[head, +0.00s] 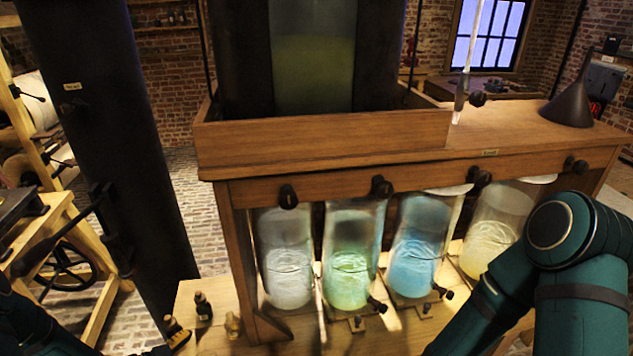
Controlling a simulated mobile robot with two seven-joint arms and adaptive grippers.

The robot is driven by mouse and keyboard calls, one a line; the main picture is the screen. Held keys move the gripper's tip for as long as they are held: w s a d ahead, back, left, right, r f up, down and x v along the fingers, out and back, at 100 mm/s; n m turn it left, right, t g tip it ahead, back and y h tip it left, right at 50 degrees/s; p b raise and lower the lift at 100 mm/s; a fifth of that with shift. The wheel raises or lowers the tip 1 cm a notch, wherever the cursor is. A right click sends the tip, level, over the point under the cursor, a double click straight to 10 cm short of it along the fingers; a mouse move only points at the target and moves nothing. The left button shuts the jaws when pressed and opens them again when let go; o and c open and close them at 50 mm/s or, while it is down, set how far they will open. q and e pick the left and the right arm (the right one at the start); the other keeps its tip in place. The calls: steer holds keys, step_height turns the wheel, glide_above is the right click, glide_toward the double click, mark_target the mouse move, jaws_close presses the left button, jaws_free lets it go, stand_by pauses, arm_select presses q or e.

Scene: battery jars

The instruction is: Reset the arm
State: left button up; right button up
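My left arm (40,330) enters at the bottom left corner. A dark piece with a yellow end (179,340) at the bottom edge looks like the tip of my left gripper, beside small dark bottles; most of it is cut off, and I cannot tell whether it is open or shut. My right arm (575,250) is bent at the lower right, in front of the rightmost jar. Its gripper is out of view.
A wooden bench holds several glass jars: clear (287,262), green (350,270), blue (415,262) and yellowish (490,240). Small bottles (203,307) stand at the front left. A dark funnel (570,104) sits on the bench top. A dark column (110,140) stands left.

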arm_select(q)
steer(key=w+d+f+n+y+b, duration=0.2)
steer(key=w+d+f+n, duration=0.2)
steer(key=w+d, duration=0.15)
steer(key=s+d+f+n+g+y+b, duration=0.1)
steer(key=s+d+f+n+g+b, duration=0.2)
steer(key=s+d, duration=0.3)
steer(key=s+d+f+n+g+y+b, duration=0.2)
steer(key=s+d+n, duration=0.4)
steer(key=d, duration=0.3)
step_height(320, 180, down, 2)
steer(key=shift+s+d+f+n+g+y+b, duration=0.15)
steer(key=shift+s+d+n+g+y+b, duration=0.2)
steer(key=shift+g+b, duration=0.45)
arm_select(e)
step_height(320, 180, down, 10)
steer(key=shift+s+a+g, duration=0.2)
steer(key=shift+a+g, duration=0.05)
steer(key=shift+g, duration=0.05)
